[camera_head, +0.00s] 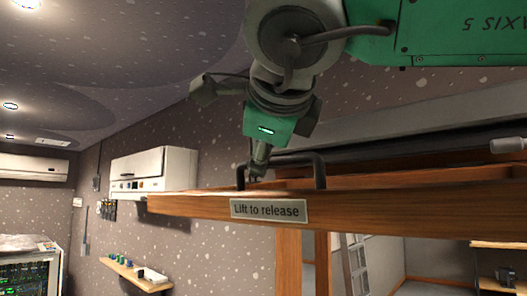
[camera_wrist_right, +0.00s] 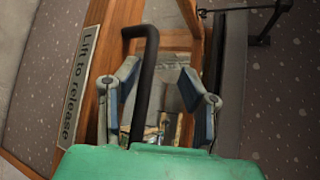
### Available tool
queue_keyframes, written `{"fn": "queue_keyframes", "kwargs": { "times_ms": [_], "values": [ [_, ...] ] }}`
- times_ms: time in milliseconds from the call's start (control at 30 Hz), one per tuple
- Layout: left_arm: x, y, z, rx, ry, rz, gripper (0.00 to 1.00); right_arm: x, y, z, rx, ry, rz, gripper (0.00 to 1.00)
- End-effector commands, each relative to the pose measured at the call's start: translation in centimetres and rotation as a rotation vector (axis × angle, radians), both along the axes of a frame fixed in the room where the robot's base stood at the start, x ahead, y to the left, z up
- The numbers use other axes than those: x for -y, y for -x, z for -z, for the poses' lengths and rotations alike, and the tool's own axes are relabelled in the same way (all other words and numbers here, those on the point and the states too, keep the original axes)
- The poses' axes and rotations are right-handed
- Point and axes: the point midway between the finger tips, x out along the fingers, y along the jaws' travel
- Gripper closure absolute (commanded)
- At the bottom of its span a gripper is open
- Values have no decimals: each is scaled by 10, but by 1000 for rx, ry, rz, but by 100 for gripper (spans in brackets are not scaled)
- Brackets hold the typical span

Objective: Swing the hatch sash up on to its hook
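The hatch sash (camera_head: 395,216) is a wooden frame crossing the head view, with a "Lift to release" label (camera_head: 268,209) on its front rail. A dark bar handle (camera_head: 305,160) stands on the rail. My right gripper (camera_head: 256,172) comes down from above at the handle's left end. In the right wrist view the handle (camera_wrist_right: 145,85) runs between the spread fingers of my right gripper (camera_wrist_right: 160,100), closer to the left finger. A dark bracket-like piece (camera_wrist_right: 268,20) shows at the upper right there; I cannot tell if it is the hook. My left gripper is not in view.
A white wall cabinet (camera_head: 152,170) and a small shelf (camera_head: 135,274) with small items are on the left wall. A rack of equipment (camera_head: 30,268) stands at far left. Wooden posts (camera_head: 288,262) show below the sash. A pale cylinder (camera_head: 508,145) juts in at right.

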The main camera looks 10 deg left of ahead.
Motion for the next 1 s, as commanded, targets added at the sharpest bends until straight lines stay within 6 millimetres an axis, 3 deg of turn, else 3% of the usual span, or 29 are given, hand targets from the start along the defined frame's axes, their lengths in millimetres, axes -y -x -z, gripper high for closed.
{"fn": "queue_keyframes", "kwargs": {
  "times_ms": [167, 600, 800, 1000],
  "values": [
    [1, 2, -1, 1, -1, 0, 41, 5, 7, -5, 4, -3, 5, 68],
    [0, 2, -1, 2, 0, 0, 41, 20, 88, -33, 4, 0, 0, 68],
    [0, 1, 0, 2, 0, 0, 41, 24, 105, -38, -1, 2, 0, 68],
    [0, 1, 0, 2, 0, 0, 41, 24, 109, -39, -1, 2, 0, 68]
  ]
}}
